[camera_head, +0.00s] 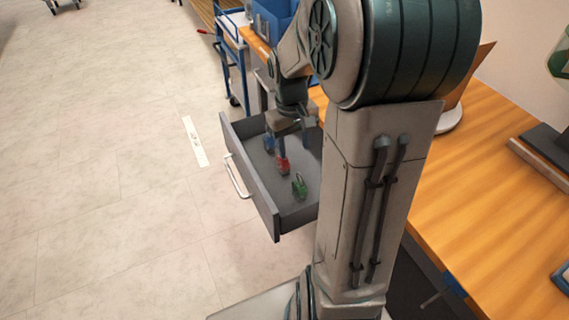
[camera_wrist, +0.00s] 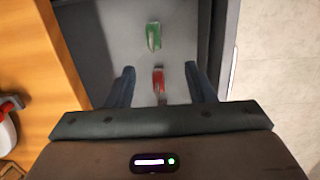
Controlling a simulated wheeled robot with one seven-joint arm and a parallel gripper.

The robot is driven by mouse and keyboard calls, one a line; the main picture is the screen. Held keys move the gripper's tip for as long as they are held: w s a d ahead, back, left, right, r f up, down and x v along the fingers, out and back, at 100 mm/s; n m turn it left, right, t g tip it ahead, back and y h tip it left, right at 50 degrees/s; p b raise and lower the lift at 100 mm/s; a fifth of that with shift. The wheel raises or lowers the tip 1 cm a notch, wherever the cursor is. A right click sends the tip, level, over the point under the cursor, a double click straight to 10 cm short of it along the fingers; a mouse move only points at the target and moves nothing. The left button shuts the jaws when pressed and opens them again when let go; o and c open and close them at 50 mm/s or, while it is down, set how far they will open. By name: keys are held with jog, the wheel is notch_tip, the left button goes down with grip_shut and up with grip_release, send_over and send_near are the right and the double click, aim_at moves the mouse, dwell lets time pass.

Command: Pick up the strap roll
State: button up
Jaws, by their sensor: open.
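An open grey drawer (camera_head: 252,189) holds a small red item (camera_head: 282,165) and a small green item (camera_head: 299,186). Both look like small rolls or bundles, and I cannot tell which is the strap roll. My gripper (camera_head: 286,147) is over the drawer, pointing down, open and empty. In the wrist view, the red item (camera_wrist: 159,78) lies between the two dark blue fingers of my gripper (camera_wrist: 160,72), with a gap on each side. The green item (camera_wrist: 153,37) lies beyond the fingertips. I cannot tell how high the fingers are above the red item.
The drawer's front wall has a pale handle (camera_head: 236,177). A wooden worktop (camera_head: 480,190) runs along the right. A blue trolley (camera_head: 232,60) and a blue bin (camera_head: 272,20) stand at the back.

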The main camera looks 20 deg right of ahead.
notch_tip(320, 180, down, 4)
jog(key=w+d, duration=0.2)
jog(key=b, duration=0.1)
send_over(300, 183)
jog(key=w, duration=0.1)
jog(key=shift+g, duration=0.3)
notch_tip(300, 183, down, 8)
jog(key=shift+d+r, duration=0.15)
jog(key=shift+r, duration=0.05)
jog(key=shift+s+a+f+b, duration=0.1)
jog(key=shift+s+f+b, duration=0.1)
jog(key=shift+f, duration=0.75)
jog(key=shift+s+a+f+b, duration=0.1)
jog(key=shift+s+f, duration=0.05)
jog(key=shift+f, duration=0.75)
jog(key=shift+s+f+b, duration=0.15)
jog(key=shift+s+f, duration=0.05)
jog(key=shift+f, duration=0.75)
grip_shut()
